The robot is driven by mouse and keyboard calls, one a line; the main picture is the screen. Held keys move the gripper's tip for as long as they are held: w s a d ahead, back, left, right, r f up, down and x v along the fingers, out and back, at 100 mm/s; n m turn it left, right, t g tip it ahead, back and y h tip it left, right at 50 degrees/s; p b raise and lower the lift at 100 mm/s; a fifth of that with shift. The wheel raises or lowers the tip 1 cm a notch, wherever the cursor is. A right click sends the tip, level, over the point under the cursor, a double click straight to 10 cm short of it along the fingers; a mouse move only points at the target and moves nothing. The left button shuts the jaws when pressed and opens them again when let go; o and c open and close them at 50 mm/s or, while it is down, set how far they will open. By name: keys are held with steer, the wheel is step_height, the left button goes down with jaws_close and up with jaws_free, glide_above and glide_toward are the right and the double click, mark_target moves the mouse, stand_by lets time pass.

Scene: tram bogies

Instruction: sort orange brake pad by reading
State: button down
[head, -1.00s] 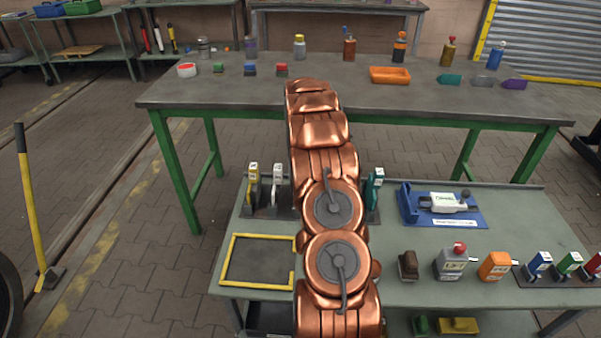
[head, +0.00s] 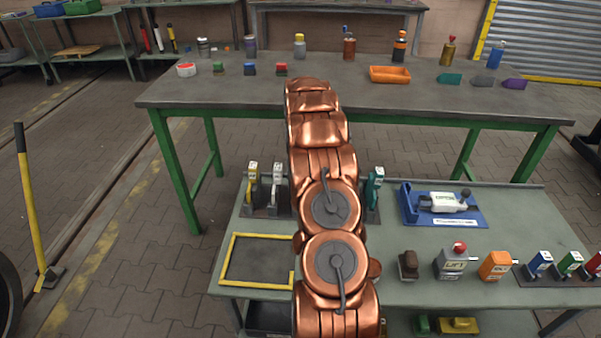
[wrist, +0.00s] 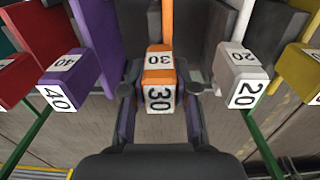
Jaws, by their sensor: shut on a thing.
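The orange brake pad (wrist: 159,62) stands in the middle of the wrist view, with white end labels reading 30. My gripper (wrist: 159,100) is shut on it, with one dark finger on each side. It is in line with its neighbours; I cannot tell whether it is still seated. A purple pad (wrist: 68,68) labelled 40 is at its left and a white pad (wrist: 239,70) labelled 20 at its right. In the head view my arm hides the gripper and orange pad. A blue measuring device (head: 440,203) with a small display, too small to read, lies on the right.
Yellow (head: 252,184) and teal (head: 375,188) pads flank my arm in the head view. A yellow-edged tray (head: 232,262) lies front left. A grey box with a red button (head: 452,263), an orange box (head: 495,266) and small coloured pieces stand front right. A long bench (head: 220,92) is behind.

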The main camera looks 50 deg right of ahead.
steer(key=c, duration=0.8)
jaws_free()
step_height(320, 180, up, 12)
stand_by(0.6)
